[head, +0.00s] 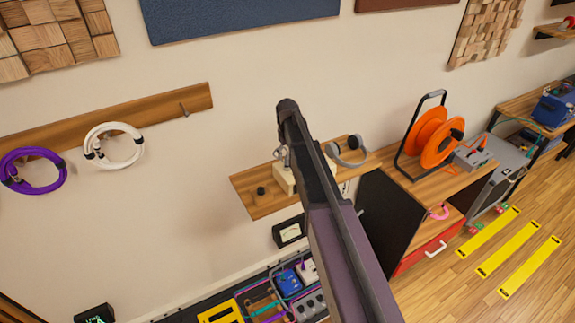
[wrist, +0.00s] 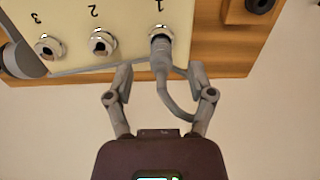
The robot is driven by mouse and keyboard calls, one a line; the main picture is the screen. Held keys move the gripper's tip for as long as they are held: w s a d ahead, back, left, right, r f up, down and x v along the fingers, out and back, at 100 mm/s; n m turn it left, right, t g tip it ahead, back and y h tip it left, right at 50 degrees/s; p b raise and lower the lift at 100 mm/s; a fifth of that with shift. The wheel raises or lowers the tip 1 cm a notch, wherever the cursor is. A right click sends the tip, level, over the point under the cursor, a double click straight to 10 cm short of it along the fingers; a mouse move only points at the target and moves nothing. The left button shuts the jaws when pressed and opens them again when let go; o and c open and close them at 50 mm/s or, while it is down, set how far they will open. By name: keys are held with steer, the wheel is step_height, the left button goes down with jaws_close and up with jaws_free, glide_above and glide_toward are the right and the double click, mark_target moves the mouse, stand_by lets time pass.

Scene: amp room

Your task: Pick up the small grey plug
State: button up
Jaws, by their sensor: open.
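The small grey plug (wrist: 161,52) sits at the socket marked 1 on a cream panel (wrist: 75,20) in the wrist view. A grey cable curves down from it. Sockets marked 2 (wrist: 102,42) and 3 (wrist: 47,46) show beside it with nothing in them. My gripper (wrist: 161,74) is open, one finger on each side of the plug and cable, with gaps on both sides. In the head view the cream box (head: 284,178) shows partly behind my arm, and the plug cannot be made out there.
The box stands on a wooden wall shelf (head: 245,185) with a small black knob (head: 261,190) and grey headphones (head: 348,151). An orange cable reel (head: 428,142) stands on a cabinet to the right. Coiled white (head: 114,146) and purple cables (head: 34,171) hang at left.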

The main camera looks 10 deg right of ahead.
mark_target(287, 160)
steer(key=shift+a+f+b, duration=0.1)
steer(key=shift+f+b, duration=1.15)
steer(key=shift+f, duration=0.35)
jaws_close()
